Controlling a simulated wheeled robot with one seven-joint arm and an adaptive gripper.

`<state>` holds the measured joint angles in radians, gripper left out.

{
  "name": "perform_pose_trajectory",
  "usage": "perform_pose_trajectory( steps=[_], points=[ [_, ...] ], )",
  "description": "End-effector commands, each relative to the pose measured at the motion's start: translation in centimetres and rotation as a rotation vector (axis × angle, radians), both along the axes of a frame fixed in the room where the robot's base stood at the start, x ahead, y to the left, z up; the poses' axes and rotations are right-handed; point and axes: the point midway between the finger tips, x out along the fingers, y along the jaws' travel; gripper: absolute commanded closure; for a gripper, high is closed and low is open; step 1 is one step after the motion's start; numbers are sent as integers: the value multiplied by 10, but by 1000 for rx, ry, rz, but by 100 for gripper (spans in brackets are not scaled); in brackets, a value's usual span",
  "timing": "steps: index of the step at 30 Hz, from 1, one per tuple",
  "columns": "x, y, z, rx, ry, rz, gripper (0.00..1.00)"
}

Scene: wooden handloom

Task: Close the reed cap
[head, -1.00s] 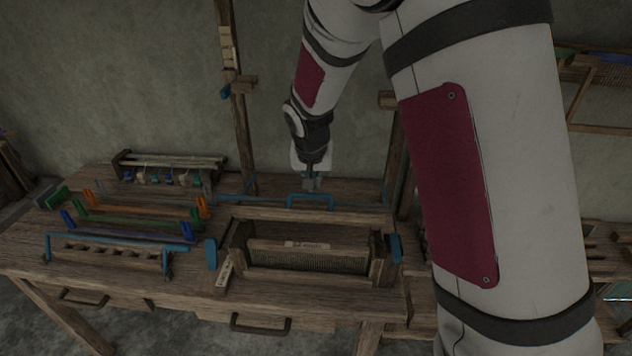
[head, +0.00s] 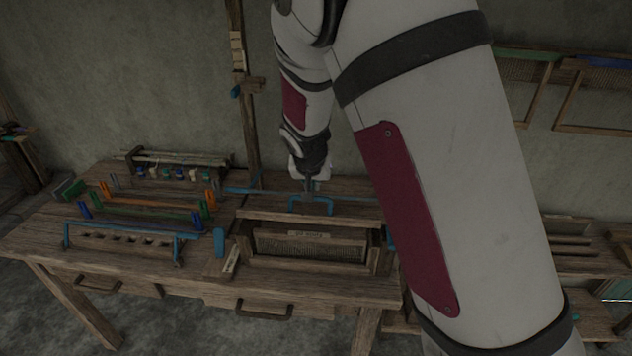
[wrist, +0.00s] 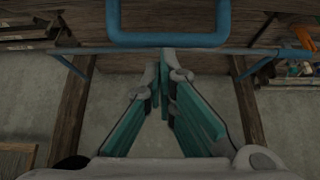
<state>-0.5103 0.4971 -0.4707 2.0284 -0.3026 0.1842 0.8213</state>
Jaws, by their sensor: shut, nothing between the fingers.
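The reed cap appears to be the wooden bar (head: 310,217) with a blue U-shaped handle (head: 311,211), lying above the reed (head: 310,245) in its wooden frame. The reed carries a pale label. My gripper (head: 310,192) points down just behind the handle, close to its crossbar. In the wrist view its teal-padded fingers (wrist: 164,62) come together at the tips, with nothing between them. The handle also shows there (wrist: 168,40), just beyond the fingertips; I cannot tell whether they touch it. How far the cap is tilted is not clear.
A thin blue rod (head: 250,190) runs behind the handle, between wooden uprights. A blue-ended rack (head: 120,236) and coloured holders (head: 150,205) stand on the left of the bench. A drawer handle (head: 264,310) is at the front. The wall (head: 160,80) is behind.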

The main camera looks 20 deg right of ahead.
Motion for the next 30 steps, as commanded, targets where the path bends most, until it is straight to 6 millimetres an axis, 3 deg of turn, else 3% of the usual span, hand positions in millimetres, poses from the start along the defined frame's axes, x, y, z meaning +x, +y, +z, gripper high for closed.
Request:
perform_pose_trajectory(
  steps=[12, 30],
  points=[
    [-16, 7, -4, -6, -4, 3, 100],
    [-43, 16, -17, -106, -245, 0, 100]
  ],
)
